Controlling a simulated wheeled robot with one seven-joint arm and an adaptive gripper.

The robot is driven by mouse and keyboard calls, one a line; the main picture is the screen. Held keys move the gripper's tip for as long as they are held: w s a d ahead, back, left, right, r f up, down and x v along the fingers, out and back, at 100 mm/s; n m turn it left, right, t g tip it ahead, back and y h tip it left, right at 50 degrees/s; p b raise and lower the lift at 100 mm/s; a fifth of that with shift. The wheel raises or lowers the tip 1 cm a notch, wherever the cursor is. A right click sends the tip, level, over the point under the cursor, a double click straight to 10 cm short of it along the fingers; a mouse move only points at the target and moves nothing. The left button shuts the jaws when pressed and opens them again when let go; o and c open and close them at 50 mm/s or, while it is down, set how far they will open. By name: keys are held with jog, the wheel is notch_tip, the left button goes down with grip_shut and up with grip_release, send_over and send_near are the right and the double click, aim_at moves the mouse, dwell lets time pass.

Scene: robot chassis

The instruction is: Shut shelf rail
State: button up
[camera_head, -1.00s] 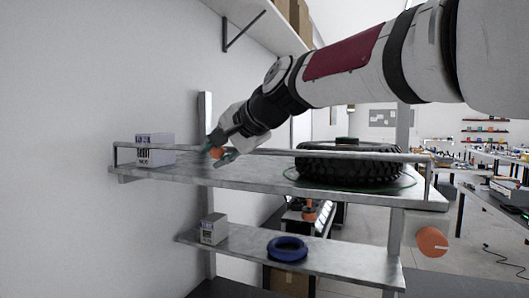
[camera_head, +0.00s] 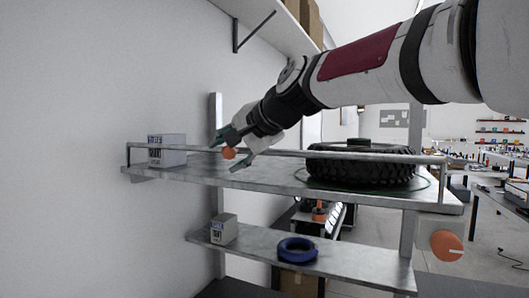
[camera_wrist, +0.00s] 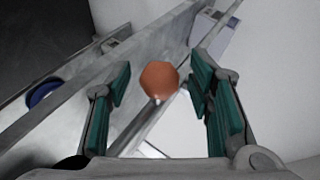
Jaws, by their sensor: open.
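The shelf rail (camera_head: 282,153) is a thin grey metal bar. It stands above the front edge of the upper shelf (camera_head: 270,179), with short posts at both ends. My gripper (camera_head: 224,155) is at the left half of the rail, with its teal-padded fingers open. An orange knob (camera_head: 229,153) is between the fingers, and nothing visibly grips it. In the wrist view the knob (camera_wrist: 159,80) sits in the gap between the two fingers, apart from both pads.
A black tire (camera_head: 360,164) lies on the right of the upper shelf, and a white box (camera_head: 167,151) stands at its left end. The lower shelf holds a small box (camera_head: 223,229) and a blue ring (camera_head: 297,249). A wall (camera_head: 70,120) is close at left.

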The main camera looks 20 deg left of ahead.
jog(key=v, duration=1.2)
jog(key=shift+w, duration=0.15)
jog(key=s+d+f+h, duration=0.25)
jog(key=d+f, duration=0.25)
jog(key=d, duration=0.3)
jog(key=s+d+f+n+t+h, duration=0.1)
jog(key=s+d+f+h, duration=0.15)
jog(key=d+f, duration=0.4)
jog(key=s+d+f+h, duration=0.2)
jog(key=s+d+f, duration=0.1)
jog(key=d, duration=0.7)
jog(key=s+d+f+n+g+h, duration=0.1)
jog(key=s+d+f+h, duration=0.2)
jog(key=s+d+f, duration=0.9)
jog(key=shift+d+f+h+b, duration=0.35)
jog(key=shift+d+f, duration=0.45)
jog(key=shift+d, duration=0.2)
